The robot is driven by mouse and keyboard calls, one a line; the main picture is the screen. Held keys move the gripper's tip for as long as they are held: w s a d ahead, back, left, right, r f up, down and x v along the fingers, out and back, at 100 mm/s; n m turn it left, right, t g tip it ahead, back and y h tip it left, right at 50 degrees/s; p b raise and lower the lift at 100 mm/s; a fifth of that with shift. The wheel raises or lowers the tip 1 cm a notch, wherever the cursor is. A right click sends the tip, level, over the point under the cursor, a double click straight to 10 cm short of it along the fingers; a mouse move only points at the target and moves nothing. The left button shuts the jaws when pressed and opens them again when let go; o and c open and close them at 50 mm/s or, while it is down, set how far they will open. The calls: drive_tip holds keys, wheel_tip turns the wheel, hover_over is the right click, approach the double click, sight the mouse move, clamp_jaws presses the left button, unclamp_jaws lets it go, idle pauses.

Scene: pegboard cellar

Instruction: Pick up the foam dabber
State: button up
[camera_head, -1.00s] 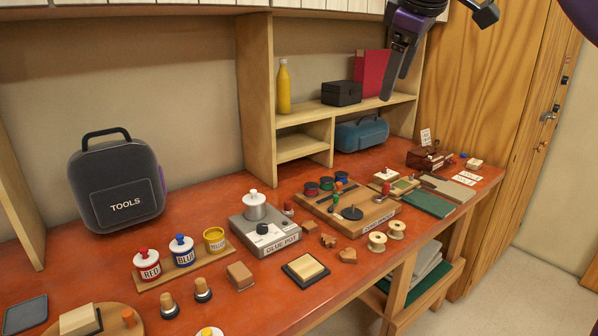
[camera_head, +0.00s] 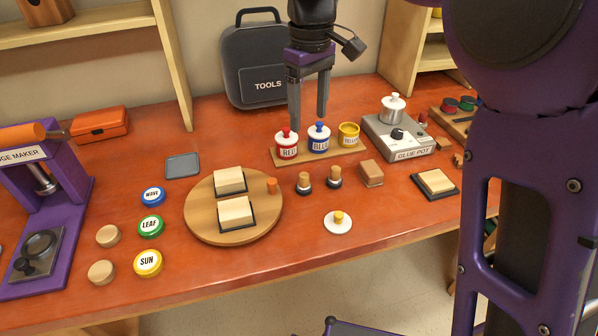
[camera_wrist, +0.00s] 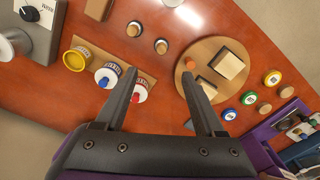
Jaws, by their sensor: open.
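Two small pegs with wooden tops and dark bases (camera_head: 304,183) (camera_head: 335,177) stand in the middle of the bench. In front of them is a white disc with a yellow-orange knob (camera_head: 338,221). No label tells which is the foam dabber. The pegs (camera_wrist: 161,46) (camera_wrist: 133,28) also show in the wrist view, ahead of my fingertips; the disc (camera_wrist: 172,2) is at its top edge. My gripper (camera_head: 309,117) is open and empty, pointing down above the red and blue pots, behind the pegs. It shows in the wrist view too (camera_wrist: 160,80).
Red (camera_head: 286,147), blue (camera_head: 319,140) and yellow (camera_head: 349,134) pots stand on a wooden strip below my gripper. A round board (camera_head: 205,225) with two blocks lies left, a brown block (camera_head: 371,173) and glue pot (camera_head: 398,136) right. A tool case (camera_head: 250,60) stands behind.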

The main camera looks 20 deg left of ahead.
drive_tip(key=b, duration=0.2)
hover_over(304, 175)
drive_tip(key=f, duration=1)
drive_tip(key=shift+d+f, duration=0.2)
drive_tip(key=shift+d, duration=0.2)
drive_tip(key=f, duration=0.3)
drive_tip(key=a+f, duration=0.1)
drive_tip(key=f, duration=0.1)
drive_tip(key=shift+f, duration=0.15)
drive_tip(key=shift+f+b, duration=0.3)
drive_tip(key=shift+f, duration=0.3)
drive_tip(key=shift+d, duration=0.1)
clamp_jaws()
